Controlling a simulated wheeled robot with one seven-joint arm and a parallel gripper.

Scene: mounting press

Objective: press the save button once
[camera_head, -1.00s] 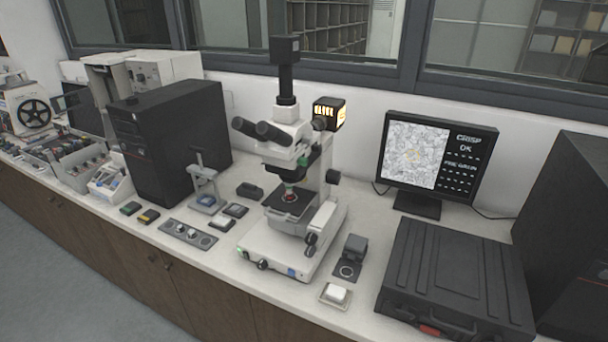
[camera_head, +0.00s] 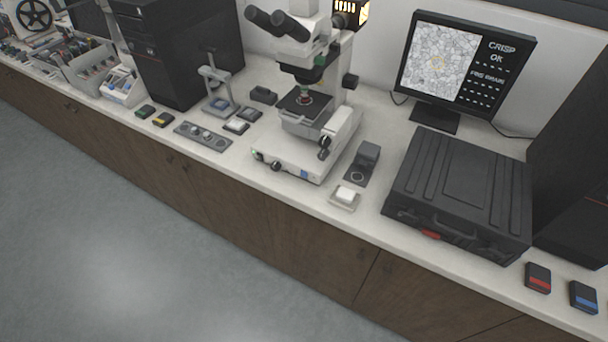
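The monitor (camera_head: 440,62) at the back right shows a grey grain image and text with "CRISP" and "OK". My gripper is not in view, and nothing of mine touches the button.
A black case (camera_head: 460,190) lies right of the button. A dark device with a ring (camera_head: 361,165) is just behind the button. Red-marked (camera_head: 538,278) and blue-marked (camera_head: 584,297) black boxes lie at the right front. The floor (camera_head: 150,240) before the bench is clear.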

